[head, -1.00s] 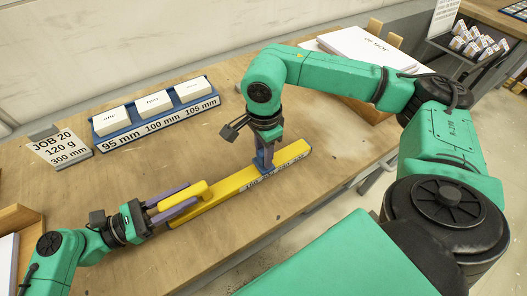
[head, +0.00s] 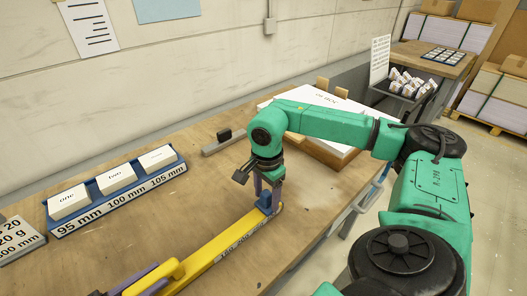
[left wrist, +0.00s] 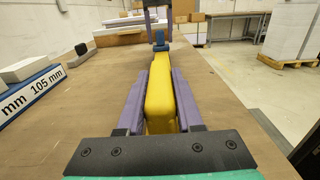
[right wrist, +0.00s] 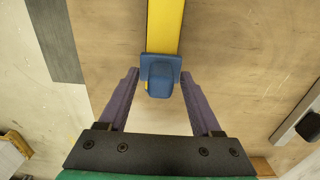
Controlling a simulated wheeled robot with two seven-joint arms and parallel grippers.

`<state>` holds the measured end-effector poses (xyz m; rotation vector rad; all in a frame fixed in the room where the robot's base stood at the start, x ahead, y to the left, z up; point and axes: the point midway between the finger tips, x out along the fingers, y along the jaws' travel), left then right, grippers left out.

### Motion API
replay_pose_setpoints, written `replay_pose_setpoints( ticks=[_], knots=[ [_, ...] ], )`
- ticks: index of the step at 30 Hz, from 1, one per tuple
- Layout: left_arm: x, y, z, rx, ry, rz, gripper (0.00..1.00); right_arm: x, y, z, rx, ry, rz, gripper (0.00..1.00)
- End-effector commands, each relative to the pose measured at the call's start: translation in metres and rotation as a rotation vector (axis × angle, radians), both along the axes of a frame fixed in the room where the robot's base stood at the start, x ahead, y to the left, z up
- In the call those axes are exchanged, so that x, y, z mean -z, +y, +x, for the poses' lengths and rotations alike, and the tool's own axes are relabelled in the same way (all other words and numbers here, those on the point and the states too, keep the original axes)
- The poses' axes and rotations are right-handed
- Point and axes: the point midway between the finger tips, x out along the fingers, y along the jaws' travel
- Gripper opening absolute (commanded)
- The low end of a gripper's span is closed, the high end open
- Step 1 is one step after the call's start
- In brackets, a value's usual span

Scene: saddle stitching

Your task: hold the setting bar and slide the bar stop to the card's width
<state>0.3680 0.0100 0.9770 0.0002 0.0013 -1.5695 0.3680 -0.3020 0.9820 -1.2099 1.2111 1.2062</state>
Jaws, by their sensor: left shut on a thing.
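The yellow setting bar (head: 222,242) lies along the table, with number marks on its near side too small to read surely. My left gripper (head: 150,283) is shut on the bar's yellow handle, which shows between its fingers in the left wrist view (left wrist: 160,97). The blue bar stop (head: 265,203) sits at the bar's far end; it also shows in the right wrist view (right wrist: 160,72). My right gripper (right wrist: 160,74) is open, with one finger on each side of the stop and small gaps visible.
A blue tray (head: 120,200) with three white blocks, marked 95, 100 and 105 mm, stands at the left. A grey bar with a black block (head: 223,137) lies behind my right gripper. A white stack (head: 310,118) is at the back.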

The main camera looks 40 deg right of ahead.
Motion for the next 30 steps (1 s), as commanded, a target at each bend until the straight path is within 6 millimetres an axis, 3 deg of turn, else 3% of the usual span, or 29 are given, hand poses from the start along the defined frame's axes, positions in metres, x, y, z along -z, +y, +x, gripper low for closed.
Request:
replay_pose_setpoints(
  ticks=[9,11,21,25,30],
  knots=[
    [0.001,0.001,0.000,-0.002,-0.001,0.004,0.00,-0.006,0.001,0.000,-0.001,0.000,0.003,0.65],
    [0.001,0.001,0.000,-0.001,-0.001,0.004,0.00,-0.016,0.001,0.001,-0.001,-0.002,0.003,0.65],
    [0.001,0.001,0.000,-0.001,-0.001,0.003,0.00,-0.102,0.001,0.000,-0.002,-0.004,0.004,0.65],
    [0.001,0.001,0.000,-0.001,-0.001,0.003,0.00,-0.118,0.000,0.000,-0.001,-0.001,0.002,0.65],
    [0.001,0.000,0.000,-0.001,-0.001,0.003,0.00,-0.120,0.000,-0.001,0.000,0.000,0.002,0.65]
  ],
)
